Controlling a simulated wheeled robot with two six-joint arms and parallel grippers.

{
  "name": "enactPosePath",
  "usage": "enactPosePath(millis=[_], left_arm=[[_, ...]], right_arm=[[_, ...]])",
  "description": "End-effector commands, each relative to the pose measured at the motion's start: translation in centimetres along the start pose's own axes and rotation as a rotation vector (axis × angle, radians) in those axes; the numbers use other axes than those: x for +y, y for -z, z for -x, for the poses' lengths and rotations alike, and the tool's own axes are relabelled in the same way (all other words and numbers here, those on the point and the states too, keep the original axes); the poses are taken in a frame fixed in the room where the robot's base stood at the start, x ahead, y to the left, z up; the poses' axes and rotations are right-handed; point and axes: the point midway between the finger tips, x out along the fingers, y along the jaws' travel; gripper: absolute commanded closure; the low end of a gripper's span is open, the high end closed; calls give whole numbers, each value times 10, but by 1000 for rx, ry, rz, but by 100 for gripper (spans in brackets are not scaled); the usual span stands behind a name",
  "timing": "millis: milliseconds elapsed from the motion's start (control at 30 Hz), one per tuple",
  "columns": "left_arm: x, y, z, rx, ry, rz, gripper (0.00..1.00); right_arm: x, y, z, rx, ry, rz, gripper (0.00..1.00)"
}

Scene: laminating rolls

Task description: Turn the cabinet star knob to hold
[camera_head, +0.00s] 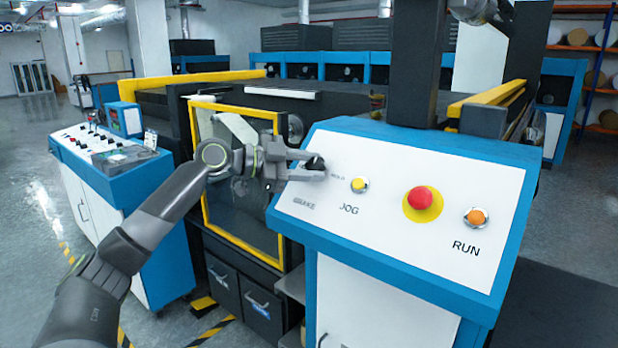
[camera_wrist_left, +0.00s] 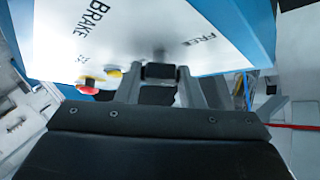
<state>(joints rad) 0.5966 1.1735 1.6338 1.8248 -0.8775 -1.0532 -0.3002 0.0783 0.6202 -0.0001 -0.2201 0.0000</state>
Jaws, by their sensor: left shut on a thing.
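The black star knob (camera_head: 315,163) is at the upper left of the white cabinet panel, beside a partly covered HOLD label and above the BRAKE label. My left gripper (camera_head: 308,168) reaches in from the left and is shut on the knob. In the left wrist view the dark knob (camera_wrist_left: 159,71) sits between the two fingers of my left gripper (camera_wrist_left: 160,80). BRAKE and FREE labels show on the panel there. The knob's pointing direction is hidden by the fingers. My right gripper is not in view.
The sloped panel with a blue rim (camera_head: 400,256) also carries a yellow JOG button (camera_head: 359,184), a red emergency button (camera_head: 421,198) and an orange RUN button (camera_head: 477,216). A yellow-framed window (camera_head: 240,238) stands behind my left arm. A second console (camera_head: 108,148) is at the left.

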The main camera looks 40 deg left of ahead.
Motion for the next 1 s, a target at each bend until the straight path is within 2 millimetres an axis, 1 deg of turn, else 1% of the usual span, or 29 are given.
enactPosePath(millis=[33,167,367,1000], left_arm=[[-1,0,0,3,-30,-28,88],[-4,2,0,4,-118,-115,88],[-7,5,-1,3,-253,-250,88],[-12,9,-4,1,-686,-680,88]], right_arm=[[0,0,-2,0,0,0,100],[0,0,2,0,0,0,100],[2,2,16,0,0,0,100],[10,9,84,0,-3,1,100]])
